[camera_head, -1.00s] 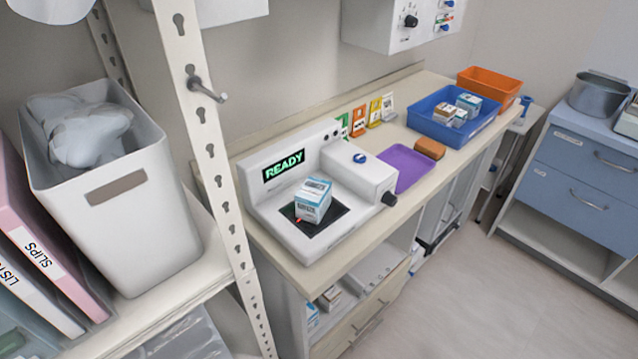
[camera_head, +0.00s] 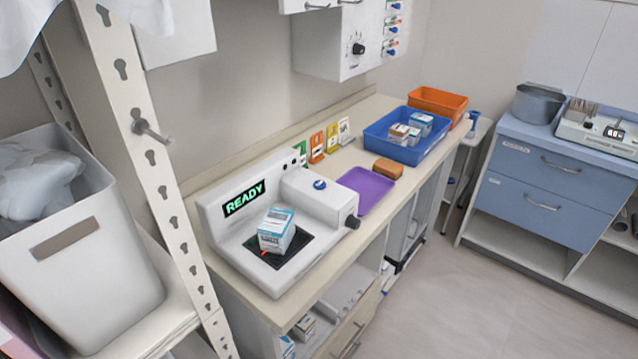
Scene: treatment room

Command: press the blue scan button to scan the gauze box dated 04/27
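A white scanner (camera_head: 218,238) stands on the counter, and its display (camera_head: 243,199) reads READY in green. A white and blue box (camera_head: 276,232) sits on the scanner's black pad (camera_head: 301,240); its printed date is too small to read. A blue button (camera_head: 320,184) is on top of the scanner's raised right block. A dark knob (camera_head: 352,222) sticks out of that block's side. Neither of my grippers shows in this view.
A purple tray (camera_head: 368,189) and a brown block (camera_head: 387,169) lie right of the scanner. A blue bin (camera_head: 408,151) holds several boxes, with an orange bin (camera_head: 438,105) behind. A shelf post (camera_head: 150,172) with a hook (camera_head: 152,130) and a white bin (camera_head: 90,275) stand at left.

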